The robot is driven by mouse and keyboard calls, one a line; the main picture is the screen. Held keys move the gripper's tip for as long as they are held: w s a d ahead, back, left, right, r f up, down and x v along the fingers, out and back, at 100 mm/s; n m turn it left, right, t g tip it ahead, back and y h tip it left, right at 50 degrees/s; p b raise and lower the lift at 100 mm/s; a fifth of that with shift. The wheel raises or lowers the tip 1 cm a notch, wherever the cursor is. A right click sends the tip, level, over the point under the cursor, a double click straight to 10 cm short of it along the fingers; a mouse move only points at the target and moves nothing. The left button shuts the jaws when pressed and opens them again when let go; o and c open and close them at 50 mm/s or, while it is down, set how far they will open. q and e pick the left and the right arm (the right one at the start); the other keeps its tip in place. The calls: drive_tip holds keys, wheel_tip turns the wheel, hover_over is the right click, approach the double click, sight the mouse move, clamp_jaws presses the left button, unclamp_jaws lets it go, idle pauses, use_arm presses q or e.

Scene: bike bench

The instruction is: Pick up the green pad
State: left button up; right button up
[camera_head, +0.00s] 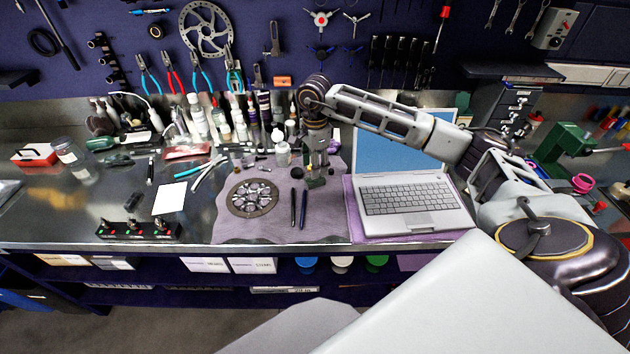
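A small dark green piece (315,182), which may be the green pad, is at the back of the grey-purple cloth (325,225), just left of the laptop. My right arm reaches in from the right over the laptop. My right gripper (317,160) points down right above the green piece. Its fingers are small and dark here, so I cannot tell whether they are open, or whether they touch the piece. My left gripper is not in view.
A laptop (408,198) stands open right of the cloth. A round chainring-like part (252,198) and two dark pens (298,208) lie on the cloth. Bottles (198,115) crowd the back. A control box (138,229) sits at the front left.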

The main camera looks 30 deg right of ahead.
sight(315, 181)
drive_tip(key=shift+f, duration=0.45)
wheel_tip(315, 181, down, 4)
drive_tip(key=shift+w+d+r+p, duration=0.1)
drive_tip(key=shift+w+r+p, duration=0.1)
drive_tip(key=shift+p, duration=0.45)
drive_tip(key=shift+f, duration=0.3)
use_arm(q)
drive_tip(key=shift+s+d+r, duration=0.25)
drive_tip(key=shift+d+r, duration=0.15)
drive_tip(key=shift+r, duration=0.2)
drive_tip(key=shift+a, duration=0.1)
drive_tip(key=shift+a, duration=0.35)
use_arm(e)
drive_tip(key=c, duration=0.5)
